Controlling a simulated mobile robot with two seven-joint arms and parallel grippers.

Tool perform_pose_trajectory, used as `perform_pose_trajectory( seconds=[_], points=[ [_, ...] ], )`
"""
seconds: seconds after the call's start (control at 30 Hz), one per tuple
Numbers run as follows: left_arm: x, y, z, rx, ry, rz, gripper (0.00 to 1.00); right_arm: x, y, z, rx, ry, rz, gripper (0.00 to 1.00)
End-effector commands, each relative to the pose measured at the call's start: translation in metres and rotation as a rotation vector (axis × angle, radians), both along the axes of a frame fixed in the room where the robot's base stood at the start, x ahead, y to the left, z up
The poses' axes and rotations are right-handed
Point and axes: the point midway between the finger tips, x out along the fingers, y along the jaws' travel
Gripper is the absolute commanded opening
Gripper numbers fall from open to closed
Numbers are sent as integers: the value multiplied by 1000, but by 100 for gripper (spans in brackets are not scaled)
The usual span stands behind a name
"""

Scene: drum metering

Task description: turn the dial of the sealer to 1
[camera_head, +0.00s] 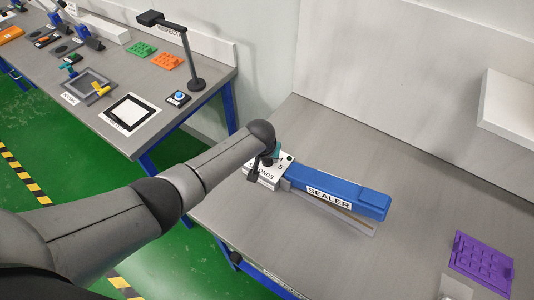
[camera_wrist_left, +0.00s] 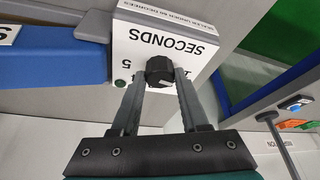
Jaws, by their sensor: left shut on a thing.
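The sealer is a long blue device (camera_head: 335,190) labelled "SEALER" on the grey bench. At its left end is a white box (camera_head: 262,181) marked "SECONDS", which also shows in the left wrist view (camera_wrist_left: 165,38). The black dial (camera_wrist_left: 160,71) sits on this box, with a "5" printed to its left in the left wrist view. My left gripper (camera_wrist_left: 160,80) is shut on the dial, one finger on each side. The number the dial points to cannot be read, as the gripper hides part of the scale. In the head view my arm largely hides the dial. My right gripper is not in view.
A purple studded plate (camera_head: 481,264) lies on the bench at the right. A white block (camera_head: 508,108) juts from the wall at the upper right. Another bench (camera_head: 190,112) with a lamp (camera_head: 185,50) stands at the left. The bench behind the sealer is clear.

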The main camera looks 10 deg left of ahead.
Motion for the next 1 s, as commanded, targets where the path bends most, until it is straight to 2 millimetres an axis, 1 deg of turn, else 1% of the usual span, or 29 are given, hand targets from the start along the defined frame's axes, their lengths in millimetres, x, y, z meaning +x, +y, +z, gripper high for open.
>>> perform_pose_trajectory(
  seconds=[0.2,0.57,0.6,0.83,1.0],
  points=[
    [0,-1,1,-1,-1,30,0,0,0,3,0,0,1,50],
    [1,0,0,-1,-2,32,0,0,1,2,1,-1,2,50],
    [1,0,0,-1,-2,31,48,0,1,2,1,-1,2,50],
    [1,0,0,-1,-1,31,73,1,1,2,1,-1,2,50],
    [0,0,0,0,-1,30,75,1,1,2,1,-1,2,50]
  ],
)
